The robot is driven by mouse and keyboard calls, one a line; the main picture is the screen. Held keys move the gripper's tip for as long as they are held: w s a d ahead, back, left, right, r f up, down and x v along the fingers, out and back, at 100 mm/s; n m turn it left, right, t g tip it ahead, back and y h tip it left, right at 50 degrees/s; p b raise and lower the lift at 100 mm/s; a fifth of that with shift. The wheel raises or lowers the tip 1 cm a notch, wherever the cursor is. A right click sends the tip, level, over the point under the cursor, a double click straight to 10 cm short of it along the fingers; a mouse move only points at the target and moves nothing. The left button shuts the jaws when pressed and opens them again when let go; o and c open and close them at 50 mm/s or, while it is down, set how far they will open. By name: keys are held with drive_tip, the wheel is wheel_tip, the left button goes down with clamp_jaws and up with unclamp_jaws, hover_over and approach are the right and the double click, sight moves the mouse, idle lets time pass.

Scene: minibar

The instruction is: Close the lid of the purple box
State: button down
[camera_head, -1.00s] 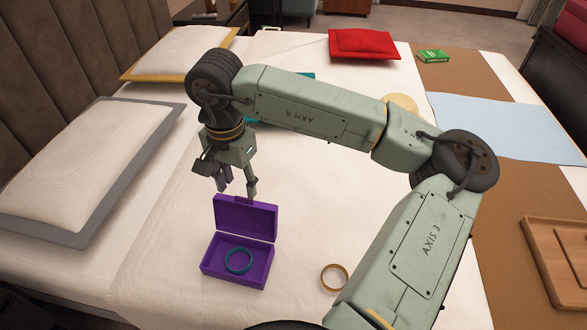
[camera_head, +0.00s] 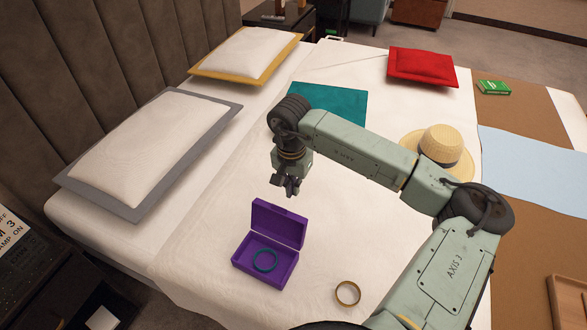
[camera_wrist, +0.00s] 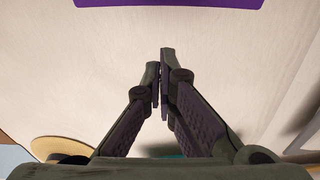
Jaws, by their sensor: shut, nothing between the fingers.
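The purple box (camera_head: 263,260) sits on the white bed cover with its lid (camera_head: 278,224) standing up, open, on the far side. A teal ring (camera_head: 265,260) lies inside the box's lower half. My gripper (camera_head: 290,192) is above the bed, behind the raised lid and apart from it, pointing down. In the wrist view my gripper's fingers (camera_wrist: 160,78) meet at the tips with nothing between them. A purple edge of the box (camera_wrist: 170,3) shows at the top of the wrist view; the rest of it is cut off.
A straw hat (camera_head: 441,148), a teal cloth (camera_head: 335,101) and a red cushion (camera_head: 422,66) lie farther back. A grey-edged pillow (camera_head: 150,150) is at left.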

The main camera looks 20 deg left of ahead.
drive_tip(key=s+p, duration=0.1)
drive_tip(key=s, duration=0.1)
drive_tip(key=s+r+p, duration=0.1)
drive_tip(key=s, duration=0.1)
drive_tip(key=shift+a, duration=0.2)
